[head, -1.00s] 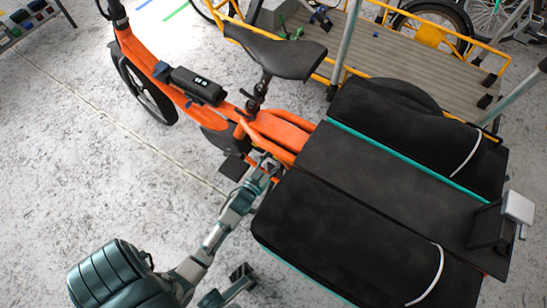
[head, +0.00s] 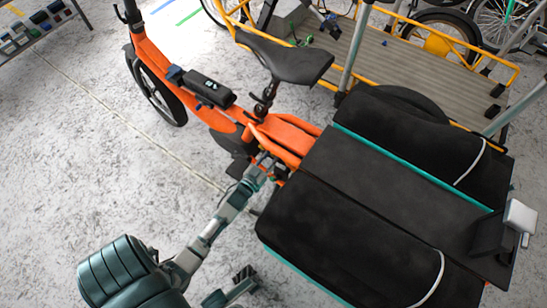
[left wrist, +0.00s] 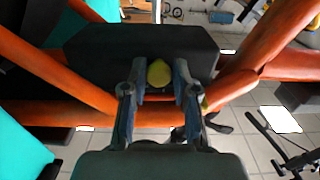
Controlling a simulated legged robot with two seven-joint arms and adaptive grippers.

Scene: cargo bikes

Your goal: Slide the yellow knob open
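The yellow knob (left wrist: 159,73) is a small rounded piece in the left wrist view, in front of a black box-shaped part (left wrist: 110,55) framed by orange tubes. My left gripper (left wrist: 159,88) is open, with one finger on each side of the knob. I cannot tell whether the fingers touch it. In the head view my left gripper (head: 264,163) reaches under the orange cargo bike (head: 285,133), between its frame and the black rear bags. The knob is hidden there. I make out no right gripper in either view.
Black bags with teal trim (head: 350,215) fill the bike's rear, close to my left forearm. A black saddle (head: 285,60) stands above the frame. A yellow-railed cargo platform (head: 420,65) is behind. Speckled floor (head: 90,160) is clear at left.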

